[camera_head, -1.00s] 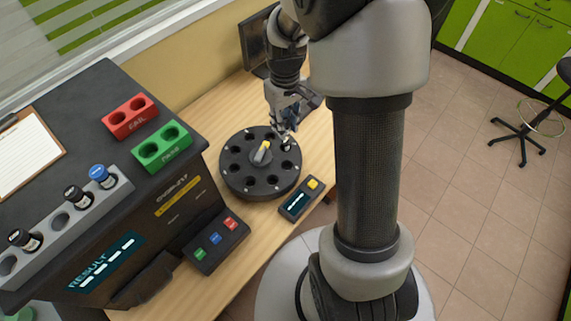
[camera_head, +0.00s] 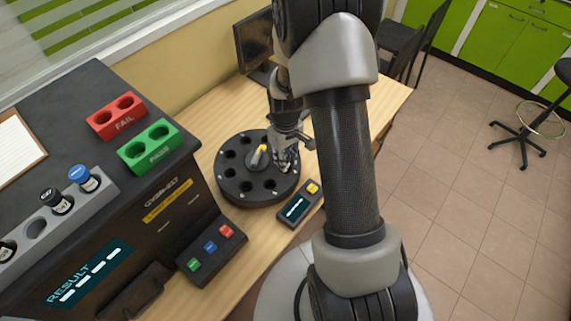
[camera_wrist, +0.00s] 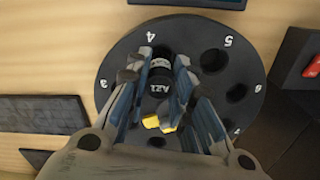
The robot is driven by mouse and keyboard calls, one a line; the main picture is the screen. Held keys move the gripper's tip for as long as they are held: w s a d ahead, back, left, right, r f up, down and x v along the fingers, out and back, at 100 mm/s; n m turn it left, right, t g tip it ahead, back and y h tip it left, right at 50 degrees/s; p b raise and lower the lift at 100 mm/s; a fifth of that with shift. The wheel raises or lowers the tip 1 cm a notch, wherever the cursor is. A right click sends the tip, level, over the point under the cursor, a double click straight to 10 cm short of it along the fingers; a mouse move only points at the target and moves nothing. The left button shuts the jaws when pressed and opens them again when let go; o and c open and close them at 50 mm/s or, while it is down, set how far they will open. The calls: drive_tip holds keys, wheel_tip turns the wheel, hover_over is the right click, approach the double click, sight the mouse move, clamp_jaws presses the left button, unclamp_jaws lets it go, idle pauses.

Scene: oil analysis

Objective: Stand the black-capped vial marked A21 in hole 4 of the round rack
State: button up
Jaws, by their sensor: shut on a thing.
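The dark vial marked A21 (camera_wrist: 160,86) is between the fingers of my gripper (camera_wrist: 161,88), which is shut on it. In the wrist view it appears over the round rack, just inside the printed number 4. The black round rack (camera_wrist: 113,78) also shows in the head view (camera_head: 232,190), with open holes and a yellow-tipped centre knob (camera_head: 259,153). My gripper (camera_head: 284,165) is at the rack's right side there. The fingers hide hole 4 and the vial's lower part, so I cannot tell whether the vial is inside the hole or above it.
A small control box with a yellow button (camera_head: 297,205) lies close in front of the rack. The analyser (camera_head: 160,225) stands left, carrying a red FAIL block (camera_head: 116,117), a green PASS block (camera_head: 150,146) and a grey vial holder (camera_head: 70,222). A monitor (camera_head: 254,45) stands behind.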

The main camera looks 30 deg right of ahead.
drive_tip(key=shift+f+b, duration=0.3)
drive_tip(key=shift+f, duration=1.15)
drive_tip(key=shift+f, duration=0.1)
drive_tip(key=o, duration=1)
drive_tip(key=shift+c, duration=0.2)
